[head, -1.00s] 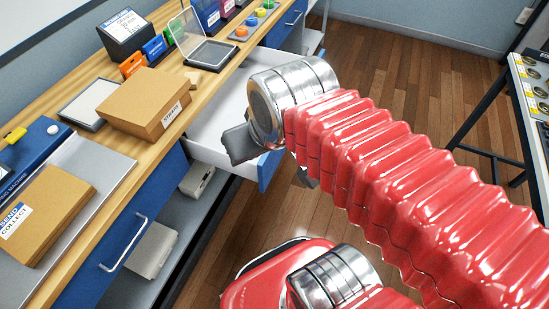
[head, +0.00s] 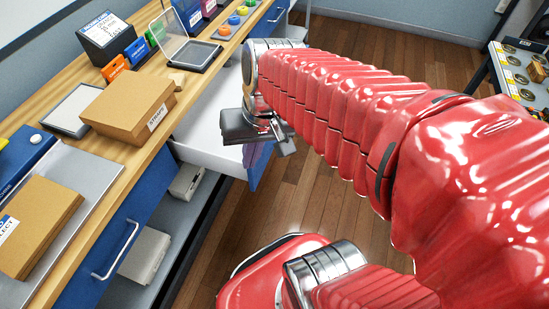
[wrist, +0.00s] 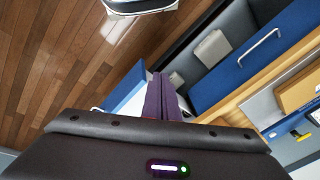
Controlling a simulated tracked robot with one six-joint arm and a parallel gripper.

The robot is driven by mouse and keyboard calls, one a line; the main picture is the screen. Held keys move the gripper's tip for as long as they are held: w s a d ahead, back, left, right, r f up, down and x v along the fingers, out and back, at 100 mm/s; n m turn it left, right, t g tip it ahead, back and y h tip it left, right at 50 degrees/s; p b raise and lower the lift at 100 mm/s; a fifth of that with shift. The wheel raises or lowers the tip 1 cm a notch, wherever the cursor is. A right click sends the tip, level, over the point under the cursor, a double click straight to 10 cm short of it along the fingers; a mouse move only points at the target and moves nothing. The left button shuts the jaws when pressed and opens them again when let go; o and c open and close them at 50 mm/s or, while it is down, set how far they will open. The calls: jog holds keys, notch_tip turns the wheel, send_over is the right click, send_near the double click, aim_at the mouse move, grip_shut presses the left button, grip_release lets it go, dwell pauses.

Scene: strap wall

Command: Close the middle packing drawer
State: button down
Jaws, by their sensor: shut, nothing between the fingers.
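The middle packing drawer stands pulled out of the bench in the head view, with its white inside (head: 205,135) and the blue front panel (head: 259,170) showing. My arm hides its far part. My gripper (head: 255,158) is at the drawer's front end, with its purple fingers pointing down close to the blue panel. In the wrist view the fingers of my gripper (wrist: 160,80) are together and empty, and the blue front panel (wrist: 130,100) lies just left of them. I cannot tell whether they touch it.
The wooden bench top holds a cardboard box (head: 130,108), a clear-lidded case (head: 190,50) and small boxes. Another blue drawer (head: 105,245) with a silver handle is shut at the near left. A dark-framed rack (head: 520,75) stands at the right. Wood floor (head: 310,190) is open between.

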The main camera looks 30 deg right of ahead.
jog(key=d+f+m+t+y, duration=0.9)
jog(key=d+f+m+t, duration=0.3)
jog(key=d+f+m, duration=1)
notch_tip(320, 180, down, 4)
jog(key=m, duration=0.3)
jog(key=shift+w+d+y, duration=0.15)
jog(key=shift+w+y, duration=0.05)
jog(key=shift+y, duration=0.1)
jog(key=shift+w+r, duration=0.1)
send_near(265, 158)
jog(key=x, duration=0.4)
jog(key=shift+w+a+r, duration=0.1)
jog(key=shift+a+r, duration=0.25)
jog(key=shift+a, duration=0.05)
jog(key=shift+x, duration=0.95)
jog(key=shift+d, duration=0.1)
